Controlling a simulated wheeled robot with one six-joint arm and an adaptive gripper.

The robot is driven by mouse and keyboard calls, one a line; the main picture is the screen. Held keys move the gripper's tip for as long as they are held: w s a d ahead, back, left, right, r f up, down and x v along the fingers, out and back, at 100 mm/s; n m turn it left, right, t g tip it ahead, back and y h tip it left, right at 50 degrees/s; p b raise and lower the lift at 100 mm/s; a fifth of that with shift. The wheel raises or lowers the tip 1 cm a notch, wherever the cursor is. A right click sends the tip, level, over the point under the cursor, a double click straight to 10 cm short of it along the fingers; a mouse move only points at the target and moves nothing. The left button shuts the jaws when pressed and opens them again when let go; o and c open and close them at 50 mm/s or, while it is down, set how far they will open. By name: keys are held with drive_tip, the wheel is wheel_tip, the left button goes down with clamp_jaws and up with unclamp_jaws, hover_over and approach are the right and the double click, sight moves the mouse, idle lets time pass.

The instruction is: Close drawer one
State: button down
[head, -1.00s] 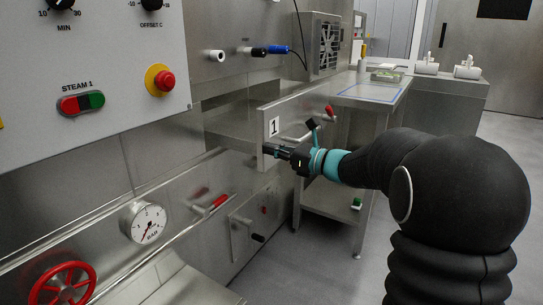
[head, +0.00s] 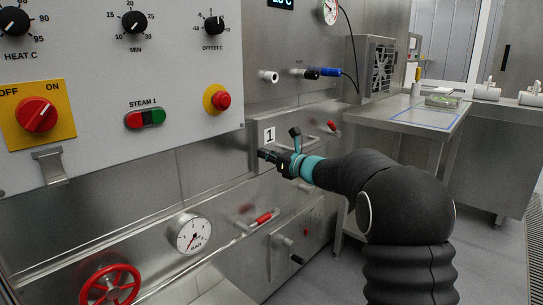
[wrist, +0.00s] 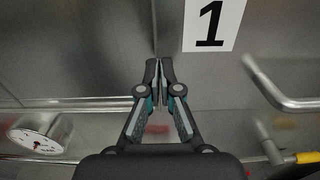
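Drawer one (head: 292,133) is the steel front with the white "1" label, in the machine's side below the control panel. It looks flush or nearly flush with the steel around it; any small gap is too fine to tell. My gripper (head: 263,154) is at the drawer front's left edge, just below the label. In the wrist view my gripper (wrist: 159,68) has its fingers together with nothing visible between them, close to a vertical seam. Drawer one's front (wrist: 260,62) shows there to the right of the seam. Whether the tips touch the steel is unclear.
A pressure gauge (head: 193,233), a red handwheel (head: 110,286) and a red-gripped rail (head: 263,218) are below and left. A lower front with a black-knobbed handle (head: 289,243) is underneath. A steel table (head: 425,112) stands at the right; floor is open in front.

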drive_tip(key=shift+a+r, duration=0.2)
drive_tip(key=shift+a, duration=0.05)
drive_tip(key=shift+d, duration=0.1)
